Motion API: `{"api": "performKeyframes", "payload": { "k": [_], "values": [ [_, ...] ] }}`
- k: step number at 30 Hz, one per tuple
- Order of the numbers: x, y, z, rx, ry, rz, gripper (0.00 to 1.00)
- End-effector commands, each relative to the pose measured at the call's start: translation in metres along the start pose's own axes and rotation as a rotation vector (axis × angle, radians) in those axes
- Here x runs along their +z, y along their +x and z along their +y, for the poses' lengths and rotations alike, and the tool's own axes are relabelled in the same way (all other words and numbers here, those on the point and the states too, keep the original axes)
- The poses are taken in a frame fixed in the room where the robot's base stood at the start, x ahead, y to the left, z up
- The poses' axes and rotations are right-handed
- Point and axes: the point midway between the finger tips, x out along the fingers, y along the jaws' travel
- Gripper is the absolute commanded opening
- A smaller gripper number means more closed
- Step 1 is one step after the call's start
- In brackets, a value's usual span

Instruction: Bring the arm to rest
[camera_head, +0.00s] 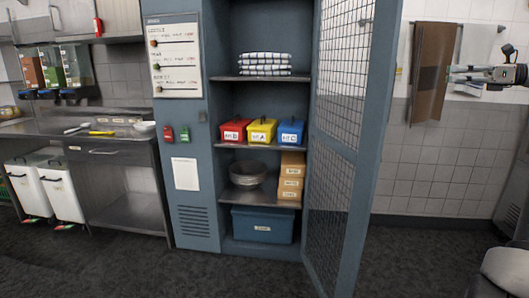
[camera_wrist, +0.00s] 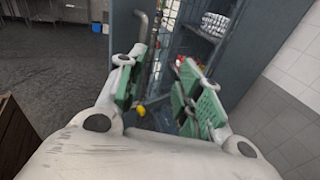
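My gripper shows at the right edge of the head view (camera_head: 458,74), raised in front of the tiled wall and pointing left. In the wrist view my gripper (camera_wrist: 158,76) has its two green-padded fingers spread apart. I see nothing held between them. The blue locker and its mesh door lie beyond the fingers in that view. A small yellow spot shows between the fingers, too blurred to identify.
A blue locker (camera_head: 213,205) stands with its mesh door (camera_head: 337,165) swung open. Its shelves hold folded cloths (camera_head: 265,64), red (camera_head: 235,132), yellow (camera_head: 262,131) and blue (camera_head: 291,133) boxes, and a bowl (camera_head: 247,174). A steel counter (camera_head: 110,150) is left. Dark floor is clear in front.

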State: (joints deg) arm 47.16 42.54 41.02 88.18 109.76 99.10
Motion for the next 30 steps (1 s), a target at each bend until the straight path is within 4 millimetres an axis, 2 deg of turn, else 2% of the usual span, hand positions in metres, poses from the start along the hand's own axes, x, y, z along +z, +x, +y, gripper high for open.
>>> {"api": "performKeyframes", "payload": {
  "k": [7,11,14,17,21,23,26,29,30],
  "values": [
    [-0.001,-0.001,-0.008,-0.034,-0.146,0.006,0.35],
    [-0.010,-0.004,-0.018,-0.075,-0.224,0.039,0.35],
    [-0.031,-0.007,-0.028,-0.112,-0.276,0.082,0.35],
    [-0.060,-0.012,-0.037,-0.145,-0.314,0.137,0.35],
    [-0.108,-0.022,-0.041,-0.180,-0.373,0.255,0.35],
    [-0.131,-0.025,-0.035,-0.183,-0.414,0.333,0.35],
    [-0.163,-0.022,-0.015,-0.145,-0.501,0.481,0.35],
    [-0.188,-0.013,0.023,-0.045,-0.625,0.652,0.35],
    [-0.197,-0.009,0.043,0.016,-0.686,0.724,0.35]
  ]
}}
